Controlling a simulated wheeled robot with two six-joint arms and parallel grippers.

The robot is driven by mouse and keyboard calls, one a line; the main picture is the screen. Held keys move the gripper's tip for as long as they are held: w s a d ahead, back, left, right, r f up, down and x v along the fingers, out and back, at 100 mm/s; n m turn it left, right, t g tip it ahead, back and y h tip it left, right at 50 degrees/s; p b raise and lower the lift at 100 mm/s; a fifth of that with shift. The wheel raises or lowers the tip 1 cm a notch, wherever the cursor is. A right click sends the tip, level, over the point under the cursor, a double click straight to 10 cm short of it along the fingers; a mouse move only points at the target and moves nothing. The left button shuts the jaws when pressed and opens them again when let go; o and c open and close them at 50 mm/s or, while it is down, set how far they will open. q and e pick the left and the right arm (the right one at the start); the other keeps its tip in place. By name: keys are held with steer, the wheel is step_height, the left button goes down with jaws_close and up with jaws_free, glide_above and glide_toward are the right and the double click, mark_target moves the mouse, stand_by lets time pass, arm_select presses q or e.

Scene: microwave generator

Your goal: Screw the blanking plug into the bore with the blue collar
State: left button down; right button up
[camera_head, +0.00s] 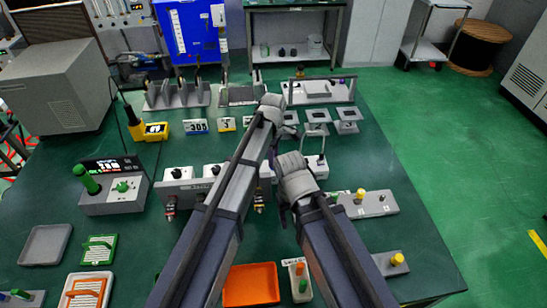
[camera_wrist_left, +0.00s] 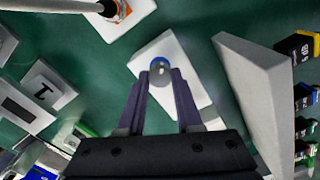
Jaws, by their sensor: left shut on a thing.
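In the left wrist view my left gripper (camera_wrist_left: 160,73) is shut on a small round grey piece (camera_wrist_left: 158,68), which looks like the blanking plug. A blue ring, seemingly the blue collar (camera_wrist_left: 158,59), shows around the far side of the piece. It sits on a white block (camera_wrist_left: 172,43). The plug covers the bore, so I cannot tell whether it is in the bore or just above it. In the head view the left arm reaches to the back middle of the bench and its fingers are hidden.
A white block with a handle (camera_head: 316,166) stands close beside the right gripper. A grey plate with a yellow knob (camera_head: 378,207) lies to the right. An orange tray (camera_head: 250,285) is at the front. In the wrist view a tall grey panel (camera_wrist_left: 258,95) stands right of the white block.

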arm_select(q)
steer(key=m, duration=1)
steer(key=shift+m, duration=0.4)
steer(key=m, duration=0.3)
steer(key=shift+m, duration=0.3)
steer(key=m, duration=0.3)
steer(key=shift+m, duration=0.3)
steer(key=m, duration=0.3)
steer(key=shift+m, duration=0.3)
steer(key=m, duration=0.6)
steer(key=shift+m, duration=0.4)
